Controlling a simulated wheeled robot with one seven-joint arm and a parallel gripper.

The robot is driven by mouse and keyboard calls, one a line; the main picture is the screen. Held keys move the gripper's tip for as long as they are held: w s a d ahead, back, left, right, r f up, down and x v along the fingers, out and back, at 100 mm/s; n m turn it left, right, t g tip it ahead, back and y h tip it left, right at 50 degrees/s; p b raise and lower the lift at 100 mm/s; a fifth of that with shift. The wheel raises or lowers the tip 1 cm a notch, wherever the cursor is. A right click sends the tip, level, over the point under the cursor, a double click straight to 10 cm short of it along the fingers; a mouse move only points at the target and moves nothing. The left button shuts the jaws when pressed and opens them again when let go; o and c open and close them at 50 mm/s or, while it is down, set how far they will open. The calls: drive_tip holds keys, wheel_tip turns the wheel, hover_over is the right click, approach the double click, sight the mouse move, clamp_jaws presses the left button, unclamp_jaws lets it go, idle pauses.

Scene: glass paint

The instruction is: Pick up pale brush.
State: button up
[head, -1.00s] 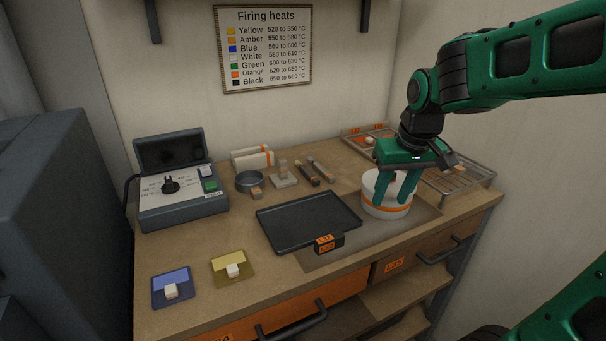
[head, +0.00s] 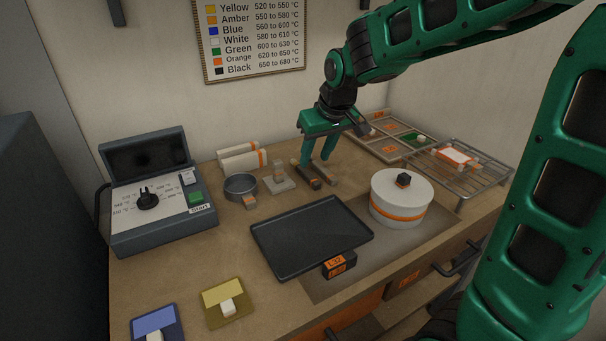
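Two brushes lie side by side on the bench beneath my gripper (head: 315,163). The left one (head: 309,180) looks dark. The right one, which I take for the pale brush (head: 325,177), lies just beside it with its front end showing. The fingers point down over the rear part of the brushes and hide much of their handles. The fingers are apart, so the gripper looks open. I cannot tell whether a finger touches either brush.
A small block stand (head: 279,180) and a round grey dish (head: 240,187) stand left of the brushes. A black tray (head: 312,238) lies in front, and a white lidded pot (head: 402,200) stands at right. A wire rack (head: 468,172) is farther right.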

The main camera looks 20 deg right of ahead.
sight(308, 173)
drive_tip(key=shift+a+x, duration=0.2)
drive_tip(key=shift+x, duration=3.5)
drive_tip(key=shift+d, duration=0.1)
clamp_jaws()
